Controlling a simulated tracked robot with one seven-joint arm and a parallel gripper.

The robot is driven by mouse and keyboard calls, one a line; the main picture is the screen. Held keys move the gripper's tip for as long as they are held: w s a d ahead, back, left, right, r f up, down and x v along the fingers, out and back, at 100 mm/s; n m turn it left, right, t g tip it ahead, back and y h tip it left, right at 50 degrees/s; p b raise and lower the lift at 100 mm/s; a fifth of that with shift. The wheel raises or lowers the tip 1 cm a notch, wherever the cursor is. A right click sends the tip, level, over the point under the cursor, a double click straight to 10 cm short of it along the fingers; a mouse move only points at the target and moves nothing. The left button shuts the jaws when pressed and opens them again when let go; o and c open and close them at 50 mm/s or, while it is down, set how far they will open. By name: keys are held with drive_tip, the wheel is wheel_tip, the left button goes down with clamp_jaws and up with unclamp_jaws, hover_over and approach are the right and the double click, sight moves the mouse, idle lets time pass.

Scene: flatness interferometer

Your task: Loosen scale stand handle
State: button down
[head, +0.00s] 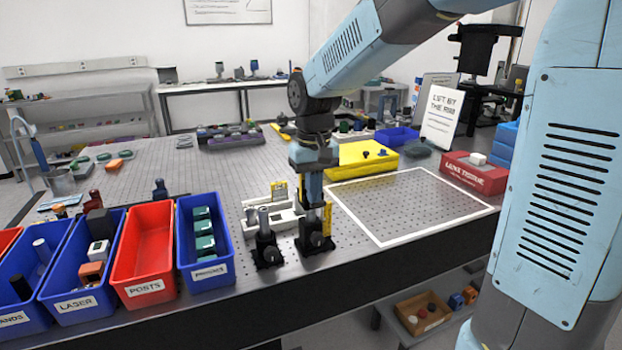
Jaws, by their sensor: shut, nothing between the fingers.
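A black stand (316,243) with a round knob on its front, which looks like the handle, stands near the bench's front edge. An upright yellow scale (327,217) shows at its right side. My gripper (313,203) points straight down directly above this stand and is shut with nothing in it. The fingertips overlap the stand's upper part in the picture, so I cannot tell whether they touch it. A second, similar black stand (267,248) with a knob is just to the left.
A white holder (286,223) sits close behind the two stands. Red and blue bins (143,287) line the front left. A white-outlined area (410,205) on the right is clear.

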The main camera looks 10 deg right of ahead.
drive_tip(key=shift+f, duration=0.15)
drive_tip(key=shift+s+a, duration=0.1)
drive_tip(key=shift+a, duration=0.25)
drive_tip(key=shift+d, duration=0.3)
drive_tip(key=shift+h, duration=0.3)
